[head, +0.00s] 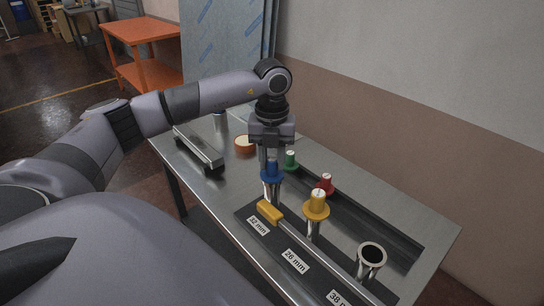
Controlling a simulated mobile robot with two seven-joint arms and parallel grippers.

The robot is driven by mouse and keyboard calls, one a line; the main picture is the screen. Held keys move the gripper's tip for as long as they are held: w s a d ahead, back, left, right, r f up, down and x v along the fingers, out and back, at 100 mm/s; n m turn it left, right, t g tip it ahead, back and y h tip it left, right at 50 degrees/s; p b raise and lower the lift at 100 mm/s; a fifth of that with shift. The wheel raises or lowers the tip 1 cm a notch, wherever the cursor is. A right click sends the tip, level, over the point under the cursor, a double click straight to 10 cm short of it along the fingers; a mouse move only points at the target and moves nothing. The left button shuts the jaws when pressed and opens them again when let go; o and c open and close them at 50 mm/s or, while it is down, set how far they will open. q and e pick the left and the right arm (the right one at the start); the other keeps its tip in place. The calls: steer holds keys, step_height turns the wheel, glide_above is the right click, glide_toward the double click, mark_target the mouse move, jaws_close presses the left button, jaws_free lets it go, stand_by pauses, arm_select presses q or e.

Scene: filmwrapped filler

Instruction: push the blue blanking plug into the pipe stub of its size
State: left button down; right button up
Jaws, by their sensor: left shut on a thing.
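My left gripper (270,158) points down and is shut on the blue plug (271,173). A yellow plug (317,204) sits on the middle stub (312,229), near the 26 or 28 mm label. The rightmost stub (372,254), near the 38 mm label, has an open, dark mouth. My right gripper is not in view.
A green plug (290,159) and a red plug (326,184) stand behind the stubs by a long dark recess (390,233).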

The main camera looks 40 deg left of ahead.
arm_select(q)
steer(key=shift+f, duration=0.4)
steer(key=shift+c, duration=1.4)
jaws_free()
steer(key=shift+r, duration=0.1)
steer(key=shift+r, duration=0.1)
step_height(320, 180, up, 5)
steer(key=p, duration=0.4)
steer(key=shift+r+p, duration=1)
steer(key=shift+r, duration=0.45)
